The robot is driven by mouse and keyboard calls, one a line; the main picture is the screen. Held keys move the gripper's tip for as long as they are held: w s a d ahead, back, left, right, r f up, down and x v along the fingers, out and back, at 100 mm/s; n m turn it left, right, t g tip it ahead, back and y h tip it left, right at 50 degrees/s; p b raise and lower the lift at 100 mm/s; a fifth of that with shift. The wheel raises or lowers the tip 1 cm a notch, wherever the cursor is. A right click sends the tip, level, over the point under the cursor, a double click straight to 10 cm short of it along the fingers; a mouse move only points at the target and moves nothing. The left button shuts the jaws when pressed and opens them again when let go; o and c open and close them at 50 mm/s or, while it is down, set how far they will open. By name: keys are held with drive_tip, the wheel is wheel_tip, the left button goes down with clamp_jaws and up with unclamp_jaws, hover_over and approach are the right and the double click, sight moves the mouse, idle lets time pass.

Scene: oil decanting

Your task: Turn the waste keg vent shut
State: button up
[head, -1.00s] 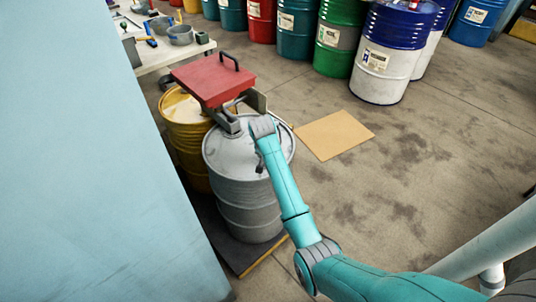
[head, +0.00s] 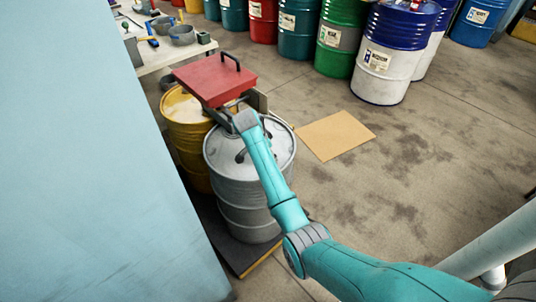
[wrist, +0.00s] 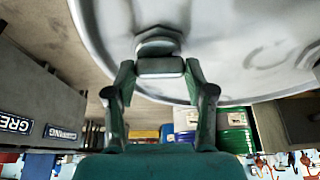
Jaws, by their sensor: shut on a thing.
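The grey waste keg (head: 248,190) stands upright on a dark low pallet. Its pale lid fills the top of the wrist view (wrist: 235,45). The vent (wrist: 160,67) shows there as a grey crossbar below a hexagonal fitting. My gripper (wrist: 159,72) is shut on this bar, with one finger at each end. How far the vent is turned cannot be told.
A yellow drum (head: 187,130) stands close on the left, with a red box (head: 214,78) with a black handle above it. A pale blue surface (head: 90,180) fills the left. A tan board (head: 336,135) lies on the otherwise open floor at right. Several drums line the back.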

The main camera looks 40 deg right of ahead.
idle(0.4)
drive_tip(key=o, duration=1.2)
drive_tip(key=shift+c, duration=0.2)
drive_tip(key=v, duration=1.2)
